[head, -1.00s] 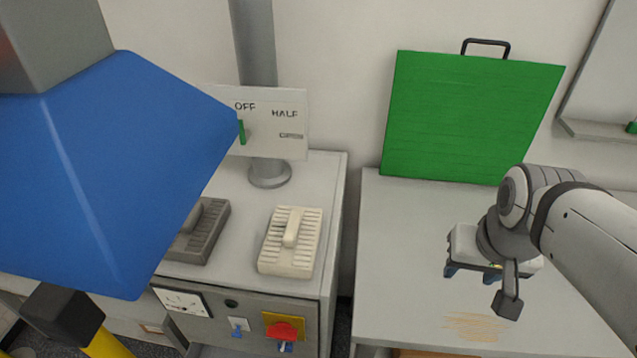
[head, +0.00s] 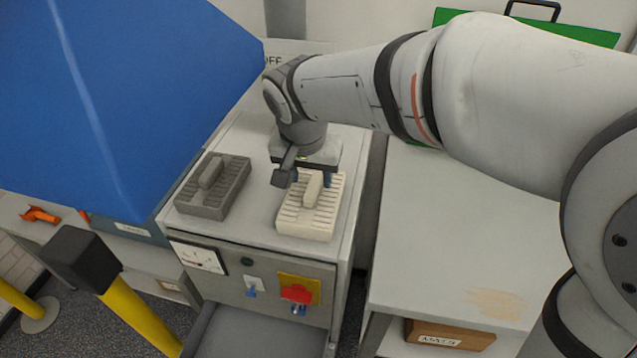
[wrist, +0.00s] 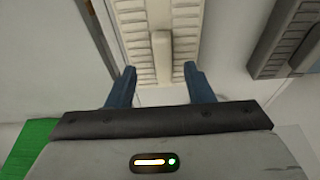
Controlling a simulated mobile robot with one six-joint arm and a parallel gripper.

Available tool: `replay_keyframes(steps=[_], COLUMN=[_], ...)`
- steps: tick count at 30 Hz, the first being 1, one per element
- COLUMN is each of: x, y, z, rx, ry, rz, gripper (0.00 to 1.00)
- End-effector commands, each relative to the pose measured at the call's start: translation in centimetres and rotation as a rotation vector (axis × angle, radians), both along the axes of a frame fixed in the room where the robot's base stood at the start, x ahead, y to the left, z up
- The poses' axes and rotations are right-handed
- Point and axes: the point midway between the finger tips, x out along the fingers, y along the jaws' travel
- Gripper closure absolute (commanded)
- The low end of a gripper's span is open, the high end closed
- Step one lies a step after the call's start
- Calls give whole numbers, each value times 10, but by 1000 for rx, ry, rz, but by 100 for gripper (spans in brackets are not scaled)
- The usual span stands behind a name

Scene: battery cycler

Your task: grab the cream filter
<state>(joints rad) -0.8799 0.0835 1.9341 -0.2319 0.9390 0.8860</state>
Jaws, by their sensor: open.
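The cream filter (head: 312,210) is a slatted block with a raised handle, lying on the grey cabinet top near its front right. It also shows at the top of the wrist view (wrist: 161,50), with its handle lined up between my fingers. My gripper (head: 308,180) is above the far end of the filter in the head view. In the wrist view my gripper (wrist: 160,84) is open, with its two blue fingers apart and nothing between the tips. The height gap to the filter is hard to judge.
A dark grey filter (head: 213,186) of the same shape lies to the left on the cabinet top (head: 258,160). A large blue hood (head: 110,100) fills the upper left. A lower table (head: 450,240) stands at right, with a green board (head: 590,34) behind.

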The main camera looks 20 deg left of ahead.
Motion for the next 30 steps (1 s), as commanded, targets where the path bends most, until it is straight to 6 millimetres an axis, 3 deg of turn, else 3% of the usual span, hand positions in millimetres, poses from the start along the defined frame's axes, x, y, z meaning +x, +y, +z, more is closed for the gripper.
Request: replay_keyframes(steps=[12, 21, 30], x=[24, 26, 26], y=[6, 6, 6], z=[-49, -53, -53], rx=[-3, 0, -1], ry=[2, 0, 0], rz=[-1, -1, -1], gripper=[53, 53, 77])
